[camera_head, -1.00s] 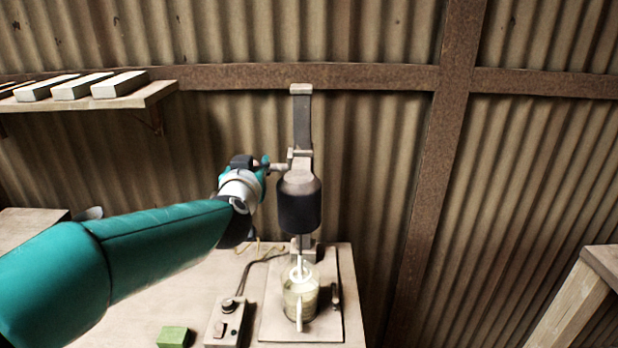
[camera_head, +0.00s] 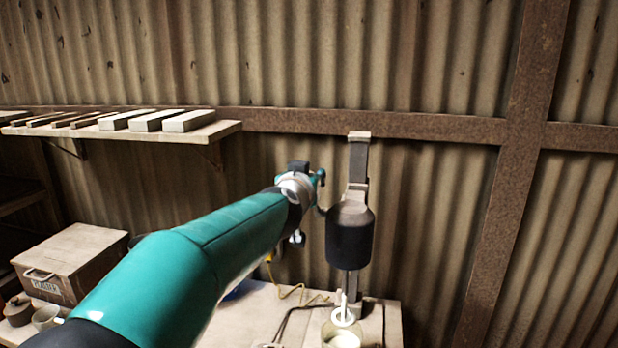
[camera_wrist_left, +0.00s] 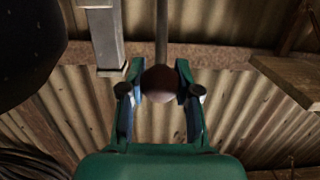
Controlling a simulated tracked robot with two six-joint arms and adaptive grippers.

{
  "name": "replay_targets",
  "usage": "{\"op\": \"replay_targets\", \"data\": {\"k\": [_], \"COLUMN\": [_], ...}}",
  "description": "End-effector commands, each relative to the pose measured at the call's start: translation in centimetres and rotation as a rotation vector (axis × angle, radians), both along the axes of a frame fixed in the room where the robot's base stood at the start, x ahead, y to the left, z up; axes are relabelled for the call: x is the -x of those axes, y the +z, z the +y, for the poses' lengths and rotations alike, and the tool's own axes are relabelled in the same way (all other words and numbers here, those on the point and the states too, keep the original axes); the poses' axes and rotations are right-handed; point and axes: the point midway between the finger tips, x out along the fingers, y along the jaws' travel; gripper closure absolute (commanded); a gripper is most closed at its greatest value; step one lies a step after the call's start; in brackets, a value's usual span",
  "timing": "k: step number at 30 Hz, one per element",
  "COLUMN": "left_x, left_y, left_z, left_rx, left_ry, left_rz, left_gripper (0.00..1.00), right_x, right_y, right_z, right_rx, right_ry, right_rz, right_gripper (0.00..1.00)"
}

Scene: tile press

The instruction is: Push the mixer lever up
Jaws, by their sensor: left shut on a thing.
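The mixer stands against the corrugated wall, with a dark motor head (camera_head: 350,237) on an upright metal column (camera_head: 358,160). My left gripper (camera_head: 320,180) is at the left of the column, above the motor head. In the left wrist view, my left gripper (camera_wrist_left: 160,98) is shut on the round brown knob (camera_wrist_left: 160,84) of the mixer lever, with a finger on each side. The lever's thin rod (camera_wrist_left: 161,38) runs up from the knob. In the head view the lever is mostly hidden. My right gripper is out of view.
A wall shelf (camera_head: 225,133) with several pale bars is left of the mixer. A lidded wooden box (camera_head: 70,262) and a cup (camera_head: 46,318) stand at the left. A yellow cable (camera_head: 290,293) lies on the worktop. The wall right of the mixer is clear.

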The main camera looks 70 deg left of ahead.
Motion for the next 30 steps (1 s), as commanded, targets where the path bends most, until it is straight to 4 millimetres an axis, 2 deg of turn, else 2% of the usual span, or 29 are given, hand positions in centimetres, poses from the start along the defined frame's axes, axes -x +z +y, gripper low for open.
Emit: {"op": "replay_targets", "data": {"k": [4, 5, 6, 20, 26, 30], "left_x": [0.0, 0.0, 0.0, 0.4, 1.1, 1.9], "left_y": [-0.2, -0.2, -0.2, -0.1, 0.1, 0.3], "left_z": [0.0, 0.0, 0.0, -0.1, -1.3, -2.8], "left_rx": [0.006, 0.006, 0.006, 0.004, 0.003, 0.004], "left_ry": [-0.004, -0.004, -0.004, 0.001, 0.003, 0.001], "left_rz": [0.000, 0.000, 0.001, 0.000, -0.001, -0.002], "left_gripper": [1.00, 0.63, 0.57, 0.56, 0.56, 0.56], "right_x": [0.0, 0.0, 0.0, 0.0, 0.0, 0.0], "right_y": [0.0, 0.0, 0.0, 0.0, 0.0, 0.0], "right_z": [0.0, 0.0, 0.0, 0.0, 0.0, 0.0], "right_rx": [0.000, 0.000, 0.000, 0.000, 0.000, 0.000], "right_ry": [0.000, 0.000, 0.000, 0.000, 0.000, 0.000], "right_rz": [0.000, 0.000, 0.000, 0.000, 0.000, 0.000], "right_gripper": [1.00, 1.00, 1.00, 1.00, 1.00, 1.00]}}
